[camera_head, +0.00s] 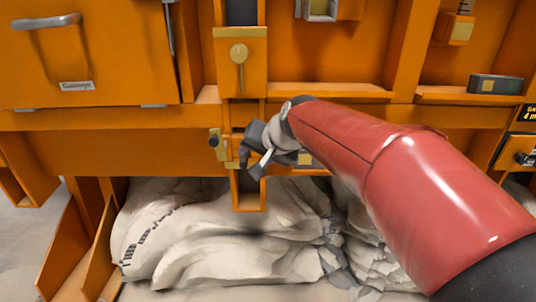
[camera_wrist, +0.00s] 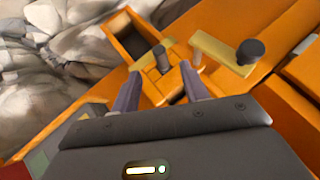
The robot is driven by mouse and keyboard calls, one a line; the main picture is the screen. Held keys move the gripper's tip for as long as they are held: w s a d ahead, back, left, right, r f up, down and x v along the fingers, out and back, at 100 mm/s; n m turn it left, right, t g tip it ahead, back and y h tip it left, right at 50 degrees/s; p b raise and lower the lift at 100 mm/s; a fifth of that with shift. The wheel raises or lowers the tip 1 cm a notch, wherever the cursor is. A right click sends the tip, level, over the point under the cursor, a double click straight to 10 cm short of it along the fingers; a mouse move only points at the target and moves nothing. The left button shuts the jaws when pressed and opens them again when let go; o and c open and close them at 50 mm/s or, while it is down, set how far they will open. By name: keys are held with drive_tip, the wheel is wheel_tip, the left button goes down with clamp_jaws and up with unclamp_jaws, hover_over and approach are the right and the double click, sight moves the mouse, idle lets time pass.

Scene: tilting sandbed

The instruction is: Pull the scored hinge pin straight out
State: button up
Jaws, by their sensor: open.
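Scoring is too small to see, so I cannot tell which is the hinge pin. My gripper hides part of the block in the head view.
An orange door with a grey handle (camera_head: 47,20) is at upper left. A dark box (camera_head: 495,84) rests on the right ledge.

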sight(245, 162)
drive_tip(key=x, duration=0.6)
clamp_jaws()
